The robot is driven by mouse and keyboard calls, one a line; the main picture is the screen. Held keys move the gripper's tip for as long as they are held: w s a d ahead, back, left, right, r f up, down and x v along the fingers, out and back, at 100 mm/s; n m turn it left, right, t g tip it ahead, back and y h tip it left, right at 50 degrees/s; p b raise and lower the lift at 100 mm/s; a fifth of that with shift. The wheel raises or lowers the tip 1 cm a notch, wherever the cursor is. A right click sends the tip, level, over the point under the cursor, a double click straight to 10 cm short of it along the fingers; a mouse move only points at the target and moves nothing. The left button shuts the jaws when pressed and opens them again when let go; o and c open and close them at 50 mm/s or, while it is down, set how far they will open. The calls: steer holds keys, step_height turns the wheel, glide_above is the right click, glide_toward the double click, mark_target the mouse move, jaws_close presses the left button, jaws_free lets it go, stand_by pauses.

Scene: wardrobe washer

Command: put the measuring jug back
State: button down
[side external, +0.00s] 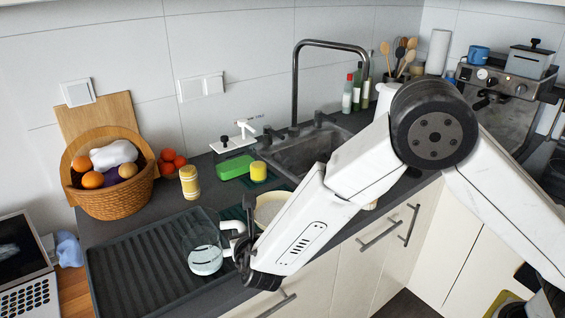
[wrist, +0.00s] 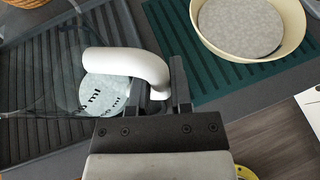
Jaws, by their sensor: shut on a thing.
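The measuring jug (side external: 205,260) is clear, with a white handle and print on its side. It is at the right part of the ribbed dark drying tray (side external: 130,262); I cannot tell whether it touches the tray. In the wrist view the jug's white handle (wrist: 125,63) reaches between the fingers, and the clear body with dark "ml" print is at the left, partly cut off. My gripper (side external: 244,240) is shut on the handle from the right; its fingers also show in the wrist view (wrist: 161,88).
A cream bowl (wrist: 252,50) stands on a green ribbed mat (wrist: 185,62) right of the jug, close to my gripper. A yellow-white jar (side external: 189,183), fruit basket (side external: 115,195) and green sponge (side external: 235,167) stand behind. The tray's left part is clear.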

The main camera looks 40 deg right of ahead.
steer(key=shift+f, duration=0.35)
steer(key=shift+c, duration=0.7)
jaws_free()
steer(key=v, duration=0.7)
steer(key=shift+s, duration=0.35)
steer(key=shift+r, duration=0.15)
